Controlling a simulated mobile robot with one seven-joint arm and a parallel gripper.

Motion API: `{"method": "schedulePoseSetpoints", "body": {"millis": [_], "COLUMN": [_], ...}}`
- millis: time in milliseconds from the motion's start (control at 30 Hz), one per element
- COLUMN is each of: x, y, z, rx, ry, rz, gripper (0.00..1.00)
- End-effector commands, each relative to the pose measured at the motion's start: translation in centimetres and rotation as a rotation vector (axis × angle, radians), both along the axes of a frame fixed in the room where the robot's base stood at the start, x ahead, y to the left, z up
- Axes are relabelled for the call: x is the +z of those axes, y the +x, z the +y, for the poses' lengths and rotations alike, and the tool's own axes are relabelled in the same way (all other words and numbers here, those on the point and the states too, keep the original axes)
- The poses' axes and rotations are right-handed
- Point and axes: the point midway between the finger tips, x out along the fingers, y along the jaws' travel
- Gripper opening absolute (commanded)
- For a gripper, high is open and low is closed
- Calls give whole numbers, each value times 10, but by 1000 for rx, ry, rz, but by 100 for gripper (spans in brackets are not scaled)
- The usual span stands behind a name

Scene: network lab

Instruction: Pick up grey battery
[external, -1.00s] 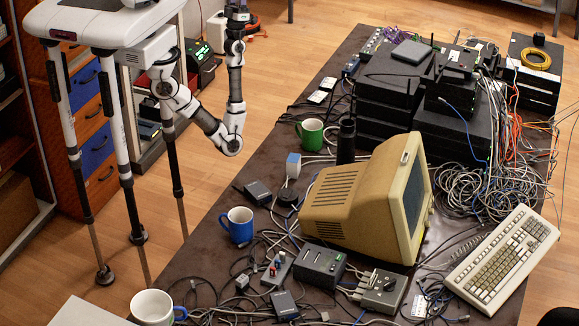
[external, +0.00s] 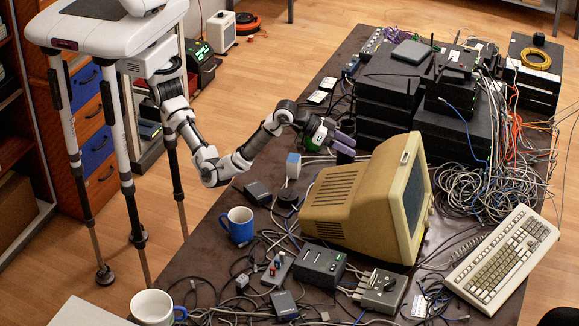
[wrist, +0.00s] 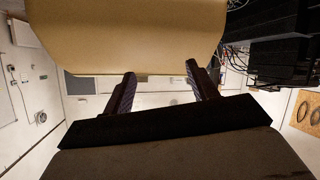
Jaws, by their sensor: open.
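I cannot tell for certain which item is the grey battery. A small dark grey block (external: 258,192) lies on the table left of the beige monitor, and a similar one (external: 284,304) lies near the front among cables. A flat grey box (external: 411,52) rests on top of the black stack at the back. My gripper (external: 347,146) is above the table behind the monitor, with purple fingers pointing right. It is open and empty. In the wrist view its two fingers (wrist: 161,88) stand apart, with the beige monitor casing (wrist: 125,35) beyond them.
The beige monitor (external: 335,200) stands mid-table. Black device stacks (external: 385,90) and tangled cables (external: 470,190) fill the back right. A blue mug (external: 239,226) stands left of the monitor. A keyboard (external: 503,258) lies at right.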

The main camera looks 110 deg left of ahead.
Motion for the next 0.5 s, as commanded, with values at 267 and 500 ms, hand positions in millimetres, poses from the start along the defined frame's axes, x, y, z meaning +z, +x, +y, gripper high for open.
{"method": "schedulePoseSetpoints", "body": {"millis": [267,500], "x": [-94,-127], "y": [-89,-188], "z": [-287,-395], "rx": [-388,-549], "ry": [58,168], "rz": [485,716], "gripper": [58,58]}}
